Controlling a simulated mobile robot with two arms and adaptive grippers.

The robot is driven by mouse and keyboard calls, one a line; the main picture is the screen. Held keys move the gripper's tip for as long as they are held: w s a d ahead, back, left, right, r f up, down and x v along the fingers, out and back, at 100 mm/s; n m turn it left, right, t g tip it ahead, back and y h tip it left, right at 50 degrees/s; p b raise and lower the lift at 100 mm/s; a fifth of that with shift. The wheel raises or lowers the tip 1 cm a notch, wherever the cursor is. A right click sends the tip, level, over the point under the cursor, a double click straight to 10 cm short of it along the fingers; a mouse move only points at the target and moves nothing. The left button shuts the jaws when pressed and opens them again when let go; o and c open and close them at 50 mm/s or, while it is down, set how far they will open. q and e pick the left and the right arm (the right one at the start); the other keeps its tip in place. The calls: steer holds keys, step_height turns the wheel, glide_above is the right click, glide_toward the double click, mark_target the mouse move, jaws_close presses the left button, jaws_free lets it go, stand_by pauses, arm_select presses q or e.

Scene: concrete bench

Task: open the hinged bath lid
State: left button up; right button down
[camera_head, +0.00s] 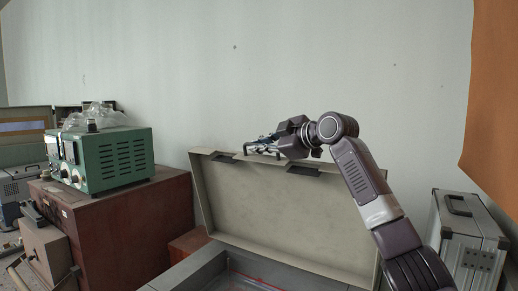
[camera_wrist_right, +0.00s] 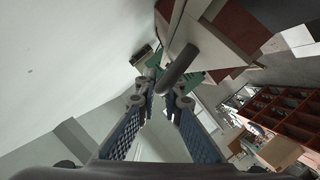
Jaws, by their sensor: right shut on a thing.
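The beige bath lid (camera_head: 285,220) stands raised, close to upright, behind the grey bath (camera_head: 188,272), so the bath's opening shows at the bottom of the head view. My right gripper (camera_head: 262,147) is at the lid's upper edge, left of its middle. In the right wrist view, my right gripper (camera_wrist_right: 160,98) has its blue-padded fingers closed on a dark bar handle (camera_wrist_right: 180,66) on the lid. The lower right of the lid is hidden by my right arm. My left gripper is not in view.
A green instrument (camera_head: 120,160) stands on a red-brown cabinet (camera_head: 130,225) at the left. A silver case (camera_head: 470,240) stands at the right. A plain wall (camera_head: 300,70) is behind the lid. An orange panel (camera_head: 495,100) hangs at the upper right.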

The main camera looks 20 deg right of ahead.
steer(key=shift+d+f, duration=0.1)
steer(key=shift+f, duration=0.15)
steer(key=c, duration=2.3)
jaws_free()
steer(key=shift+o, duration=1.1)
steer(key=shift+w+d, duration=0.1)
steer(key=shift+w, duration=0.05)
steer(key=shift+r, duration=0.15)
steer(key=v, duration=1.2)
